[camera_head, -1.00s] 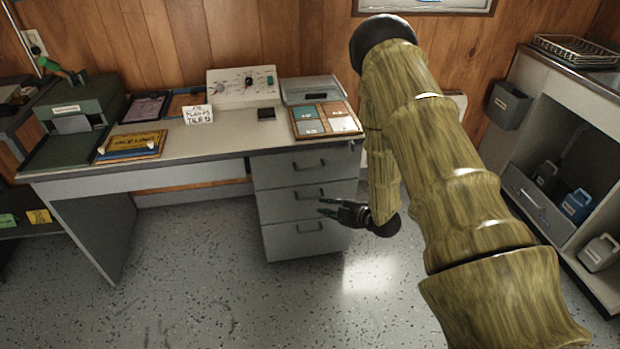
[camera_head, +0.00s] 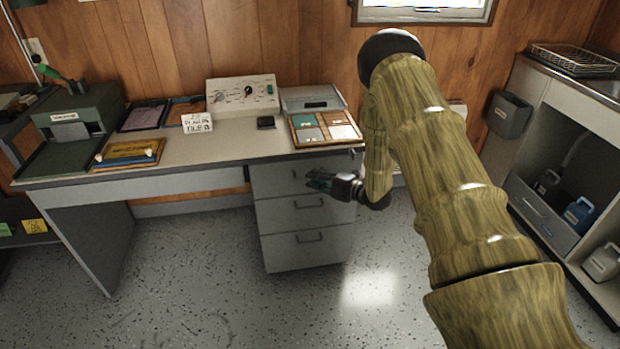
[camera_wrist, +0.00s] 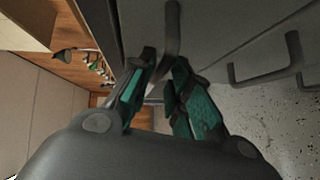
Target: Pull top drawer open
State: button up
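The top drawer (camera_head: 270,180) is the uppermost of three grey drawers in the desk's right pedestal, and it looks shut. Its dark bar handle (camera_head: 297,175) is partly hidden by my gripper (camera_head: 316,182), which is at its height and close in front of the drawer. In the wrist view my gripper's two teal-padded fingers (camera_wrist: 166,62) stand apart. The top drawer's handle (camera_wrist: 172,25) shows just past the fingertips, in line with the gap between them. I cannot tell whether a finger touches it.
The middle drawer (camera_head: 275,213) and bottom drawer (camera_head: 280,252) are shut below; the middle drawer's handle (camera_wrist: 268,76) also shows in the wrist view. The desk top (camera_head: 235,145) overhangs above, bearing a control box (camera_head: 240,95) and a sample board (camera_head: 325,128). The floor (camera_head: 210,270) in front is clear.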

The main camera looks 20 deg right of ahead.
jog(key=shift+x, duration=1.3)
grip_shut()
